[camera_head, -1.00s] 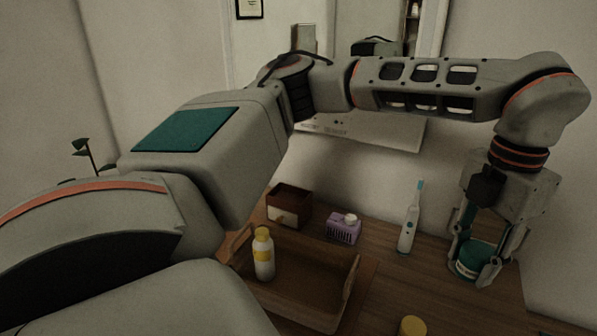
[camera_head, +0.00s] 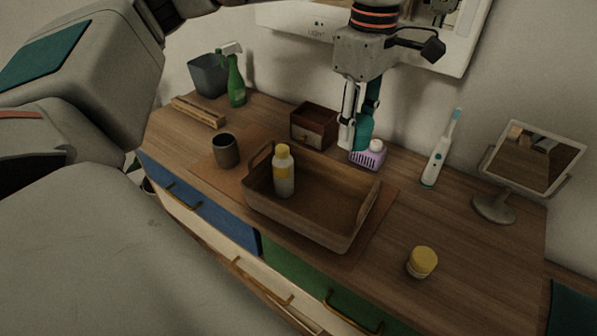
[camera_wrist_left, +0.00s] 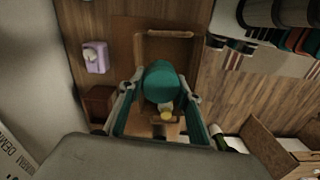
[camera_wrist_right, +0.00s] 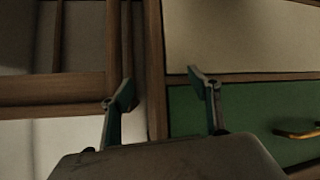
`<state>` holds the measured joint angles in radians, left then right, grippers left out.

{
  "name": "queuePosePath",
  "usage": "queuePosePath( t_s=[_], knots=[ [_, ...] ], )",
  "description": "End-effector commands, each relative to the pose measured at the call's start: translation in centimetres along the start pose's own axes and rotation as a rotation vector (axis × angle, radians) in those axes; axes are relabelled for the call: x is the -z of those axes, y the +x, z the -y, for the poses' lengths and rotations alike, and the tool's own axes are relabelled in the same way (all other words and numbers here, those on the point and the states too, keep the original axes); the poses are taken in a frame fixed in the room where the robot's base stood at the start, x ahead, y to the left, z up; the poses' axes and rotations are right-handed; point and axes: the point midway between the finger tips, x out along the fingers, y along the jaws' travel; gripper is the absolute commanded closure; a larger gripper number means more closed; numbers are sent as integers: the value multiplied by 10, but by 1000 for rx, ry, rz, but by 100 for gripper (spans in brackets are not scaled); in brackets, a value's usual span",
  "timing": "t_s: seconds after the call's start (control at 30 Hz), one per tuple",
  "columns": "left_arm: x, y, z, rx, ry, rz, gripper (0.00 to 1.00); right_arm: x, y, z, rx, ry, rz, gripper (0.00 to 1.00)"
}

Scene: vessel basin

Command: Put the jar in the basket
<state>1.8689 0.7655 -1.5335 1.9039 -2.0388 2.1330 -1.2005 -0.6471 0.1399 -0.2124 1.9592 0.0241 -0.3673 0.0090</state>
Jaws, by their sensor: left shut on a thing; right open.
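A teal jar (camera_wrist_left: 160,82) is clamped between the fingers of my left gripper (camera_wrist_left: 160,92) in the left wrist view. In the head view my left gripper (camera_head: 357,128) is in the air over the back of the dresser, near the basket's back edge, with teal showing at its fingers. The brown basket (camera_head: 290,222) sits on the dresser top and holds a white bottle with a yellow cap (camera_head: 284,174) at its left. The basket handle (camera_wrist_left: 165,34) also shows in the left wrist view. My right gripper (camera_wrist_right: 165,92) is open and empty, in front of the drawers.
A purple tissue box (camera_head: 368,156) and a small brown drawer box (camera_head: 314,124) stand behind the basket. A dark cup (camera_head: 225,151) is left of it. An electric toothbrush (camera_head: 440,150), a mirror (camera_head: 530,165) and a yellow-lidded jar (camera_head: 422,262) are to the right.

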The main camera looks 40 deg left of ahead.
Motion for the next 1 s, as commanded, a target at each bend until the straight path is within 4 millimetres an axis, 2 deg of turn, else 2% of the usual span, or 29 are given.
queuePosePath(
  t_s=[0.17,0.5,0.7,1.0],
  knots=[
    [1,21,1,7,20,0,90,-4,1,1,1,1,4,39],
    [1,103,2,7,17,1,90,-11,3,3,3,2,9,39],
    [1,143,1,5,16,1,90,-12,4,3,3,3,8,39],
    [1,165,1,3,16,0,90,-12,4,3,3,3,7,39]
  ],
)
